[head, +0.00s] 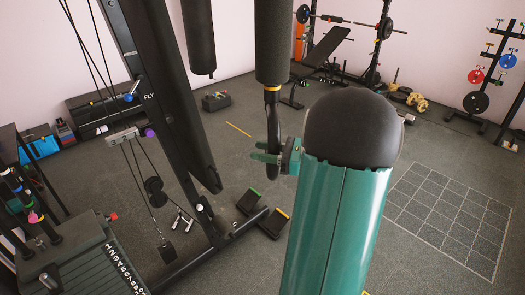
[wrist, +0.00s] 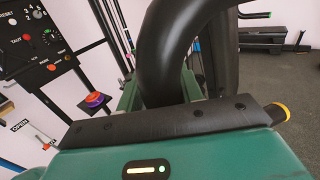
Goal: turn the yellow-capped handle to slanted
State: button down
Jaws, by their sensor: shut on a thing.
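The handle (head: 272,115) is a black curved bar with a yellow band at its top, hanging below a black padded roller (head: 273,40) in the head view. My green gripper (head: 268,153) is shut on its lower part. In the wrist view the handle (wrist: 155,50) looms large as a thick black curve going down between the jaws. A black stub with a yellow end (wrist: 283,113) shows at the right edge of the gripper; I cannot tell if it belongs to the handle.
The black machine upright marked FLY (head: 150,95) and a long dark pad (head: 178,95) stand left of the handle. Two pedals (head: 273,223) lie low beside its base. A control panel (wrist: 38,38) is at the left in the wrist view. Open floor lies to the right.

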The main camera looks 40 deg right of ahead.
jog(key=shift+s+a+f, duration=0.1)
jog(key=shift+s+a, duration=0.15)
jog(key=c, duration=1.3)
grip_release()
jog(key=shift+o, duration=1.2)
jog(key=shift+s+a+r, duration=0.2)
jog(key=shift+s+a, duration=0.05)
jog(key=shift+w+d+f, duration=0.1)
jog(key=shift+w+d, duration=0.1)
jog(key=shift+d, duration=0.15)
jog(key=v, duration=1.3)
jog(key=shift+s, duration=0.3)
jog(key=shift+d, duration=0.1)
